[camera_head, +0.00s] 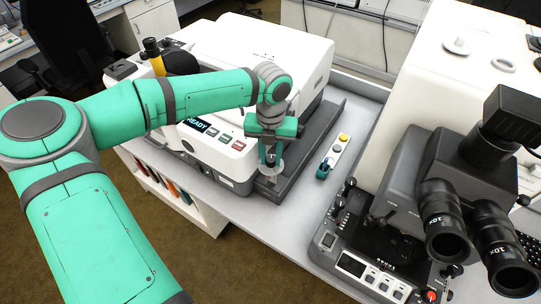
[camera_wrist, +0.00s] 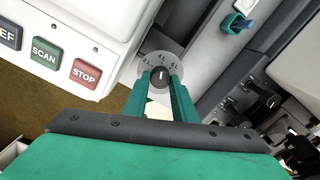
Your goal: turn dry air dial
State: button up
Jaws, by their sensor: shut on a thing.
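The dry air dial (camera_wrist: 160,77) is a black knob with a white pointer line, in the middle of a pale round scale plate (camera_wrist: 177,56) marked with "L" values. In the wrist view my gripper (camera_wrist: 160,80) has its two green fingers on either side of the knob, shut on it. The pointer line stands about upright in that picture. In the head view my gripper (camera_head: 269,163) points down at the front right corner of the white instrument, over the pale plate (camera_head: 270,172). The knob itself is hidden there by the fingers.
The white instrument (camera_head: 290,50) has a "READY" screen and REF, SCAN and STOP buttons (camera_wrist: 86,73) left of the dial. A small panel with a yellow button and a teal switch (camera_head: 325,167) lies to the right. The microscope (camera_head: 420,200) stands farther right.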

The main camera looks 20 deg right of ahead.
aim_at(271, 159)
jog(key=shift+w+d+r, duration=0.1)
jog(key=shift+d, duration=0.1)
jog(key=o, duration=1)
jog(key=shift+a, duration=0.1)
jog(key=shift+o, duration=0.2)
notch_tip(271, 159, up, 11)
